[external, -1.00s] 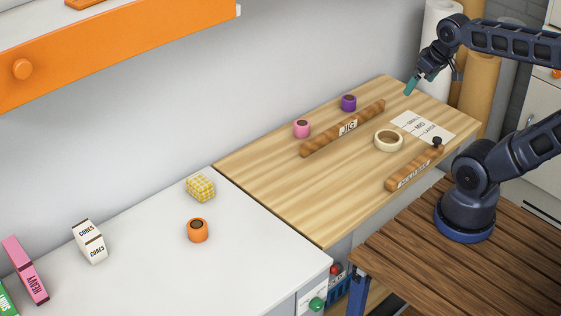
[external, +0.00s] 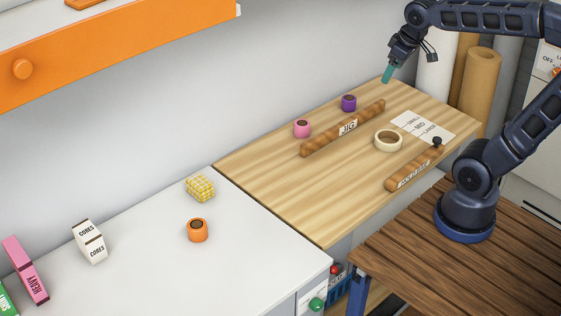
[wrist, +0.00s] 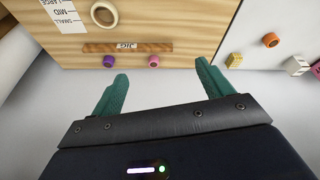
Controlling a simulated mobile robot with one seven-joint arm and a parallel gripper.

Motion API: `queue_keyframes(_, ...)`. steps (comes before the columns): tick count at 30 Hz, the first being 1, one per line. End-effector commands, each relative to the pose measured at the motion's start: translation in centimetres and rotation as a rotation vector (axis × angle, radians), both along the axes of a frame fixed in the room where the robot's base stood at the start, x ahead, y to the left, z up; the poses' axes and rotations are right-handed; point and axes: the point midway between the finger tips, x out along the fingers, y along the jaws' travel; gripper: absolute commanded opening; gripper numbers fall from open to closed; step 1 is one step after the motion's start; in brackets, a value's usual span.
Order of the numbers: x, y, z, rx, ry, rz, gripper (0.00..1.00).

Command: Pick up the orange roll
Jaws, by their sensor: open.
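The orange roll (external: 197,230) stands on the white counter at the left, in front of a yellow checked block. It also shows in the wrist view near the right edge (wrist: 270,40). My gripper (external: 387,74) is high above the back of the wooden worktop, far to the right of the orange roll. In the wrist view its two teal fingers (wrist: 160,85) are spread apart with nothing between them.
On the wooden worktop (external: 290,190) are a pink roll (external: 302,129), a purple roll (external: 349,103), a wooden JIG bar (external: 320,143) and a cream tape ring (external: 388,140). An orange shelf (external: 120,50) hangs above.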

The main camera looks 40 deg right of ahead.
Motion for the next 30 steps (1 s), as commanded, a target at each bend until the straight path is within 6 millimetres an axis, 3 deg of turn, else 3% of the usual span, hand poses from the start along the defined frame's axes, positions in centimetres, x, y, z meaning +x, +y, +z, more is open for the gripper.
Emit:
queue_keyframes(7, 6.4, 4.6, 0.4, -0.054, 0.044, 0.191, 0.79)
queue_keyframes(16, 13.3, 11.6, -0.7, -0.111, 0.09, 0.42, 0.79)
queue_keyframes(23, 17.8, 18.0, -3.0, -0.15, 0.122, 0.597, 0.79)
queue_keyframes(30, 21.5, 25.6, -6.5, -0.184, 0.154, 0.782, 0.79)
